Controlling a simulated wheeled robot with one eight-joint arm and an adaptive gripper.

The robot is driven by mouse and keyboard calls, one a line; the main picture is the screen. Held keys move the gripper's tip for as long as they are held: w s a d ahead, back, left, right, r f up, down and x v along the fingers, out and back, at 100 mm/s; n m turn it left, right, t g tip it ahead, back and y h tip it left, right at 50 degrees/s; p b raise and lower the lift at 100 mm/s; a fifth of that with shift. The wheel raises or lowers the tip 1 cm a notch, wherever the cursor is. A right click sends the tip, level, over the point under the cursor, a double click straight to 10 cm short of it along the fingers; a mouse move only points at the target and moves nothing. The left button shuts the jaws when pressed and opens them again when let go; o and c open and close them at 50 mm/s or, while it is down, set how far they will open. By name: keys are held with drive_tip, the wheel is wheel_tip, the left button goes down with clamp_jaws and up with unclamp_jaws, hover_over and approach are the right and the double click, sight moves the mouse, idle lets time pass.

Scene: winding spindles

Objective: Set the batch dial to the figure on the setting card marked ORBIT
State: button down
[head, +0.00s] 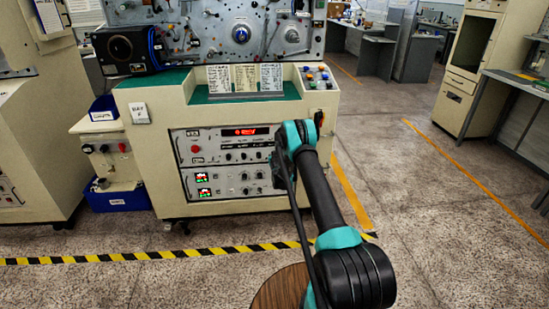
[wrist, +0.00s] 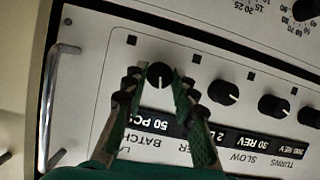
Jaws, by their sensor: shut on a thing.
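The batch dial (wrist: 160,75) is a round black knob with a pale pointer mark, on a light panel that appears upside down in the wrist view. My gripper (wrist: 160,82) is shut on the dial, one finger on each side. Beside it the panel reads BATCH, and a black window (wrist: 152,122) shows 50 PC, its end hidden by a finger. In the head view three setting cards (head: 245,77) stand on the green ledge; their print is too small to read, so I cannot tell which is ORBIT. My arm hides the gripper's contact there.
Other black knobs (wrist: 223,91) sit close beside the dial in a row, with windows such as 30 REV. A metal handle (wrist: 57,105) stands out at the panel's left in the wrist view. A blue bin (head: 118,199) lies on the floor left of the machine.

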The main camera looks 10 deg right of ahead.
drive_tip(key=shift+d+m+y, duration=0.15)
drive_tip(key=shift+m+y, duration=0.55)
drive_tip(key=shift+m, duration=0.3)
drive_tip(key=shift+d+m+y, duration=0.1)
drive_tip(key=shift+m+y, duration=0.6)
drive_tip(key=shift+m, duration=0.3)
drive_tip(key=c, duration=1.2)
unclamp_jaws()
drive_tip(key=shift+s, duration=0.1)
drive_tip(key=v, duration=1.2)
drive_tip(key=shift+f, duration=0.15)
